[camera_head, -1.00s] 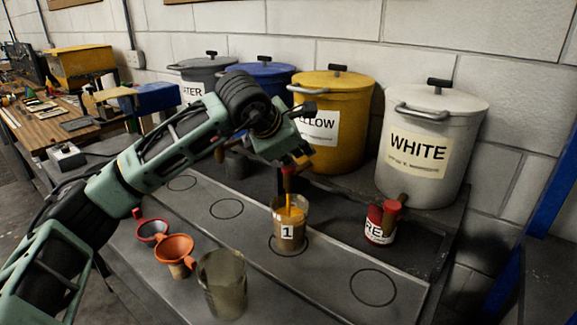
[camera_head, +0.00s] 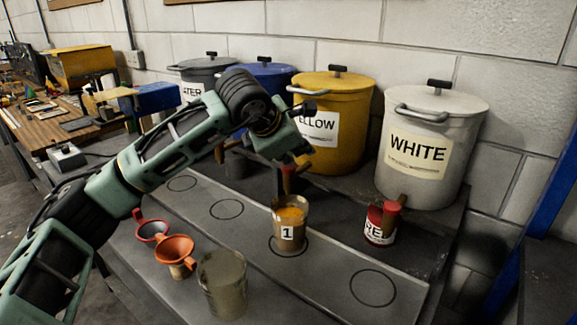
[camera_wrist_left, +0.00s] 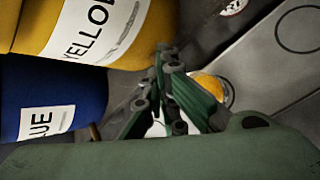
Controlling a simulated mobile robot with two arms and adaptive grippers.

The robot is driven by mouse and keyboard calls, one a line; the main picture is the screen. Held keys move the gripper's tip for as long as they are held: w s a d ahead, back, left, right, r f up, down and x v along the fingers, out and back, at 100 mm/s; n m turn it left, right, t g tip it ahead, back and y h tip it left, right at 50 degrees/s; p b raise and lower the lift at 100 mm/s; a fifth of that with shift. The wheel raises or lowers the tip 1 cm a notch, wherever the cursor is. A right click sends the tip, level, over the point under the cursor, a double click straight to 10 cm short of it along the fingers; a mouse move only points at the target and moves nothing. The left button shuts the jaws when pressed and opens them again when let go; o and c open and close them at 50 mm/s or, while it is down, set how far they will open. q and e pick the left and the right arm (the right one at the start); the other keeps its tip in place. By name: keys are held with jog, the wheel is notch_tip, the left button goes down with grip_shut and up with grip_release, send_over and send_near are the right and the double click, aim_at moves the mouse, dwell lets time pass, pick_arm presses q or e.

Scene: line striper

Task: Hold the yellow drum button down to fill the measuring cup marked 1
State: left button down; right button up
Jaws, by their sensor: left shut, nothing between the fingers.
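The yellow drum (camera_head: 345,115) stands on the raised shelf at the back. Its red button (camera_head: 289,169) shows partly, just below my left gripper (camera_head: 298,157). That gripper is shut and empty, and I cannot tell whether it touches the button. The measuring cup marked 1 (camera_head: 286,244) stands upright below the outlet on a ringed spot, with yellow-orange liquid (camera_head: 291,214) high inside. No stream falls into it. In the left wrist view the shut fingers (camera_wrist_left: 164,52) are beside the yellow drum (camera_wrist_left: 160,25), and the cup's yellow liquid (camera_wrist_left: 208,88) shows partly behind the gripper.
The white drum (camera_head: 460,130), blue drum (camera_head: 262,72) and grey drum (camera_head: 200,68) stand beside the yellow one. A red-labelled can (camera_head: 378,236) is right of the cup. An empty-looking cup (camera_head: 222,290) and red and orange funnels (camera_head: 174,247) are in front. Other ringed spots are clear.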

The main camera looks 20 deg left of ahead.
pick_arm(q)
jog(key=shift+r, duration=0.7)
jog(key=shift+r+p, duration=0.1)
jog(key=shift+p, duration=0.2)
notch_tip(320, 180, up, 5)
jog(key=p, duration=0.2)
jog(key=shift+p, duration=0.35)
jog(key=shift+f, duration=0.2)
dwell(0.5)
